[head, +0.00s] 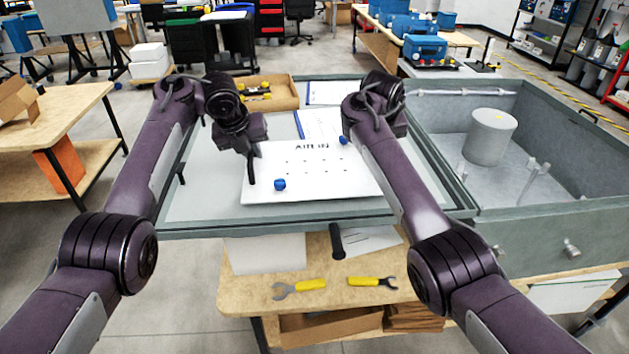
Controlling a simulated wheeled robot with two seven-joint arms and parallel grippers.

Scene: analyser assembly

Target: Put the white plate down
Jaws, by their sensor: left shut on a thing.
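The white plate (310,180) is marked "AIR IN" and has rows of small holes. It lies flat or nearly flat over the grey-framed panel (205,205). I cannot tell whether it touches the panel. Blue knobs show at its front left (280,184) and far right (344,140). My left gripper (251,180) points down at the plate's left edge and is shut on it. My right arm crosses in front of the plate's right side. My right gripper's fingers are hidden behind that arm.
A wooden tray (284,92) with yellow and black parts and blue-edged sheets (318,124) lie behind the plate. A grey open case (555,205) with a white cylinder (489,137) stands right.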

